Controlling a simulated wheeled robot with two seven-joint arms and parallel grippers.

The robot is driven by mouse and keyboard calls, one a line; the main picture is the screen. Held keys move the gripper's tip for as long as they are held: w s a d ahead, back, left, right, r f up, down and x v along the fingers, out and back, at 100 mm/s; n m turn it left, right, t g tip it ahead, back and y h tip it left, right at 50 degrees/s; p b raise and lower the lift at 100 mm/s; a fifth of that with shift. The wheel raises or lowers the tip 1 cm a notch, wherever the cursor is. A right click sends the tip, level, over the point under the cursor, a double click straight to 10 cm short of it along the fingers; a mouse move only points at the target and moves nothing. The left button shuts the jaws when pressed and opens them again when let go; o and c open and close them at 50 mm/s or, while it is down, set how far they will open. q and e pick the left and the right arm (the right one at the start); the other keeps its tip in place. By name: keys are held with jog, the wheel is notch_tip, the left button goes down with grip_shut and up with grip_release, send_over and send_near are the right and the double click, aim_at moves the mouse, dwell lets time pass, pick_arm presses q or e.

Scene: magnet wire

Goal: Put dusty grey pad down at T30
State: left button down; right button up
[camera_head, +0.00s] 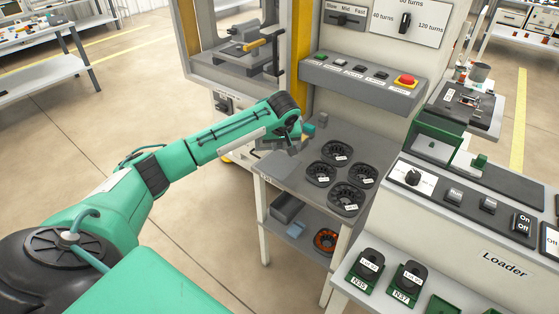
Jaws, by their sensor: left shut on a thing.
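My left gripper (295,140) is over the back left part of the grey table (316,208), below the machine's button panel. It is shut on a small grey thing that I take for the dusty grey pad; the wrist hides most of it and its outline is hard to make out. A flat grey plate (274,164) lies at the table's left edge, just below the gripper. I cannot read a T30 label in this view. My right gripper is not in view.
Several black round spools (349,198) with white labels stand on the table's right part. A small teal block (309,130) is close beside the gripper. The lower shelf holds a grey bin (287,208) and an orange-black spool (325,241). The loader (470,215) stands at right.

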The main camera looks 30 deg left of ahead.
pick_arm(q)
notch_tip(320, 180, down, 6)
jog(key=shift+r, duration=0.1)
jog(key=shift+f, duration=0.35)
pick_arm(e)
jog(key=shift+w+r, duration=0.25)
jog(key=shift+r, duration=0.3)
pick_arm(q)
jog(key=c, duration=1.3)
grip_release()
jog(key=shift+c, duration=0.2)
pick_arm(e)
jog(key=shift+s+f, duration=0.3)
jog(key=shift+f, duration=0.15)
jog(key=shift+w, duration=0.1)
